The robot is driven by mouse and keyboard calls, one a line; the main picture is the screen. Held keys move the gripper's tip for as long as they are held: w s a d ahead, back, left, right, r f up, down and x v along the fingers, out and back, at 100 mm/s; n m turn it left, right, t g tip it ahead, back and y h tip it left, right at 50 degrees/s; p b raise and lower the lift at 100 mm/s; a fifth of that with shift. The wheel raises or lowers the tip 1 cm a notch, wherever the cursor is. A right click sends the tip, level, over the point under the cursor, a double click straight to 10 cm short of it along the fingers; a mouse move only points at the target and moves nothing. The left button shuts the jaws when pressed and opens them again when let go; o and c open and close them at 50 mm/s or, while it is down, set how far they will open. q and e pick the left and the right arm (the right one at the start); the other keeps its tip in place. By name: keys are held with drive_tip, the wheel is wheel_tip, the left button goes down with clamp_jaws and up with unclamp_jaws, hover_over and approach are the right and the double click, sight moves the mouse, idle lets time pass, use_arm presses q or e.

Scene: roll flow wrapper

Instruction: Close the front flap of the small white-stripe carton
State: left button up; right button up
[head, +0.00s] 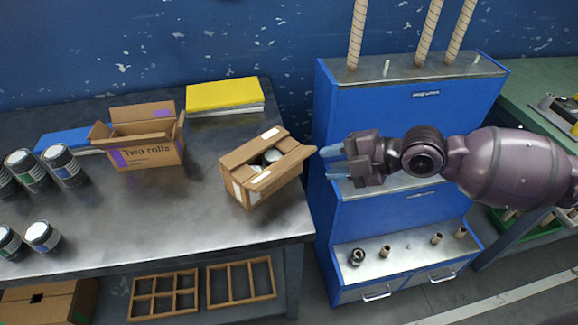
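The small white-stripe carton (238,190) is brown cardboard with white patches and stands askew near the table's right edge. Its top is at least partly open, and a can with a pale lid (272,155) shows inside. The front flap (282,172) stands out along the near side, its far right corner towards my gripper. My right gripper (326,163) is just right of the carton, with its blue fingers spread and nothing between them. Its fingertips are close to the flap's corner; I cannot tell whether they touch. My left gripper is out of view.
The dark metal table (160,220) also holds an open "Two rolls" carton (150,155), a yellow stack (224,95), a blue box (70,141) and several cans (62,165). A blue cabinet (345,215) stands right of the table, behind my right arm.

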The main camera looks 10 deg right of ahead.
sight(289, 168)
drive_tip(key=shift+n, duration=0.8)
drive_tip(key=shift+x, duration=5.55)
drive_tip(key=shift+s, duration=0.1)
clamp_jaws()
